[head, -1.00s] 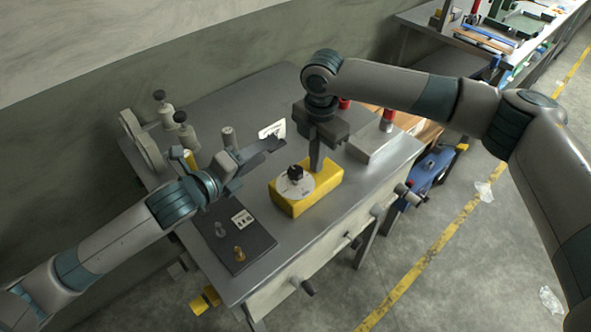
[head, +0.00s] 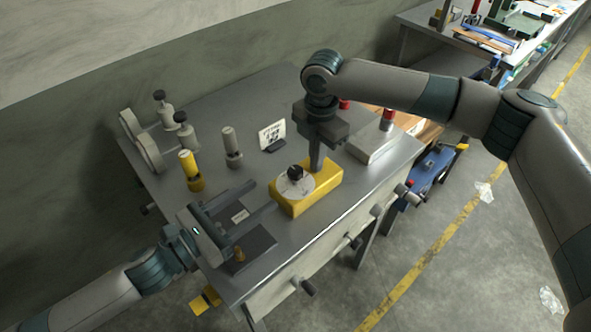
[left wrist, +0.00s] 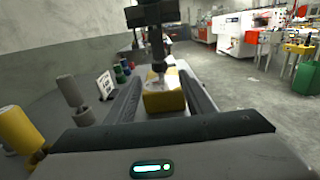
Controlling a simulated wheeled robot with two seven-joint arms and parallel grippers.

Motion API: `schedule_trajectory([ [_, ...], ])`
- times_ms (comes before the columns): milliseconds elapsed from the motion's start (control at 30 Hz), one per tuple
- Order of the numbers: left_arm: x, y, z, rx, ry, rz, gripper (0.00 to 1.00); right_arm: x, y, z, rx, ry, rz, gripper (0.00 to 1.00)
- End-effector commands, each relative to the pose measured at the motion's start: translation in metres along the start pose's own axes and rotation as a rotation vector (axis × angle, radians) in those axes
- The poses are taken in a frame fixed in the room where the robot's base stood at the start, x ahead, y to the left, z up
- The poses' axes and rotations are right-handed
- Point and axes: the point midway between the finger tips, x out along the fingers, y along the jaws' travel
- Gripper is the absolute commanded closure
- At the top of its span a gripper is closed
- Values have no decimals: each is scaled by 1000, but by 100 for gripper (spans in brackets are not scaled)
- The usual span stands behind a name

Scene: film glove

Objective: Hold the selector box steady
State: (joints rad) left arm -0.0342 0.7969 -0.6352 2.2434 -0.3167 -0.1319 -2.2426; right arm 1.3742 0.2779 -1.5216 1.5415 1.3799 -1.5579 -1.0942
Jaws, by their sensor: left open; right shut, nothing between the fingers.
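The selector box (head: 318,192) is yellow and sits on the grey workbench. A white dial disc (head: 294,187) with a black knob (head: 295,172) is on its top. My right gripper (head: 316,163) is shut and points down at the box's top behind the knob; I cannot tell whether it touches. My left gripper (head: 262,200) is open and low over the bench, left of the box, its fingers pointing toward it. In the left wrist view the yellow box (left wrist: 164,97) shows between the two spread fingers, with my right gripper (left wrist: 158,70) above it.
A dark mat (head: 258,240) with a brass peg (head: 240,254) lies under my left gripper. A yellow cylinder (head: 190,170), a grey cylinder (head: 231,147) and a small sign (head: 272,137) stand behind. A grey block (head: 371,145) is right of the box.

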Motion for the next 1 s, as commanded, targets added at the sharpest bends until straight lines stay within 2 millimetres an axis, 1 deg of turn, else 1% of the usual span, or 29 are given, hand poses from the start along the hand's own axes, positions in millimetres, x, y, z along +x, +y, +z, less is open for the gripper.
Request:
schedule_trajectory([
  [33,0,0,-1,-1,0,0,52,8,-4,-3,-4,6,-14,100],
  [267,2,0,-1,-2,0,1,52,8,-4,-3,-4,6,-14,100],
  [467,11,1,-1,-5,-2,1,52,8,-4,-3,-4,6,-14,100],
  [667,32,1,0,-4,-2,0,52,8,-4,-3,-4,6,-14,100],
  [1000,87,0,0,-5,-2,1,52,8,-4,-3,-4,6,-14,100],
])
